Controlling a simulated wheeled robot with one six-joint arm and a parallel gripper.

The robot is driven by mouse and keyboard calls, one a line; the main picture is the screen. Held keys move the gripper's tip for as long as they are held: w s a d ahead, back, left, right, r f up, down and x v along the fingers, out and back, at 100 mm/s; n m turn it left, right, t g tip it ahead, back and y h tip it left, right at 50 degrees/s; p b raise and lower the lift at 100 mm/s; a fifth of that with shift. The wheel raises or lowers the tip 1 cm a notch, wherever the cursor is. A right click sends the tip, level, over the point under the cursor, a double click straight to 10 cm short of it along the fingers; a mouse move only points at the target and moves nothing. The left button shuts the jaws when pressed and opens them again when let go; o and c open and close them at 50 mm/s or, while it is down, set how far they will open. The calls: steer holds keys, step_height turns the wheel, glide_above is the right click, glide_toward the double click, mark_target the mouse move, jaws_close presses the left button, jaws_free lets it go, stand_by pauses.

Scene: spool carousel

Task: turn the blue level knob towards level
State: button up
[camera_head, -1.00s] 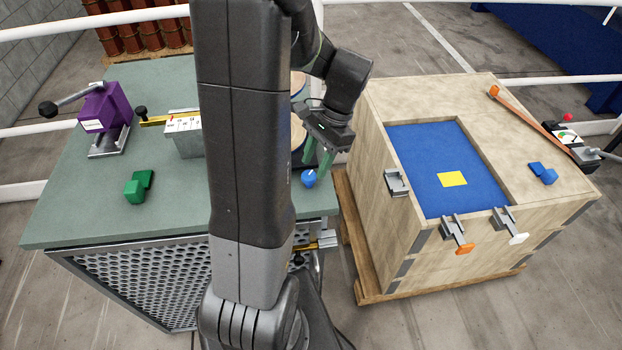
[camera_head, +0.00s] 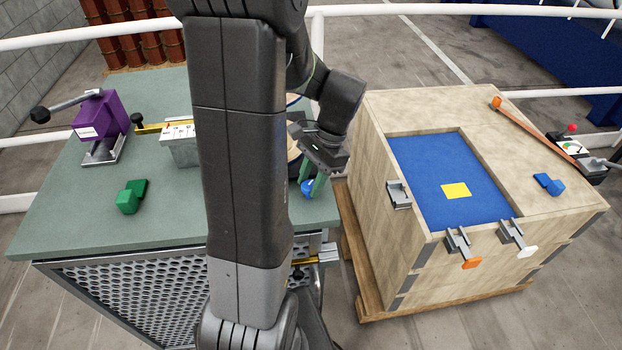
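The blue level knob (camera_head: 307,188) sits near the right front corner of the green-grey bench top, partly hidden by my gripper's fingers. My gripper (camera_head: 312,186) points down at it, with its green fingers at the knob's height. One finger shows just right of the knob; the other is behind or above it. Whether the fingers press on the knob is too small to tell. My arm's dark column hides the middle of the bench.
A wooden crate (camera_head: 372,200) with a blue recessed panel and yellow patch stands close to the right. On the bench (camera_head: 80,215) are a purple lever unit (camera_head: 100,117), a green block (camera_head: 128,200) and a white scale block (camera_head: 180,146). White rails run behind.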

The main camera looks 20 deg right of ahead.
steer(key=shift+w+r+n+g+p, duration=0.1)
steer(key=shift+n+g+p, duration=0.35)
steer(key=shift+n, duration=0.75)
steer(key=shift+n+g+h, duration=0.35)
steer(key=shift+n+h, duration=0.15)
steer(key=shift+n, duration=0.8)
steer(key=o, duration=0.7)
steer(key=v, duration=1.3)
steer(key=shift+w+d+r, duration=0.1)
steer(key=shift+w+r, duration=0.05)
steer(key=shift+r, duration=0.1)
steer(key=shift+f, duration=0.1)
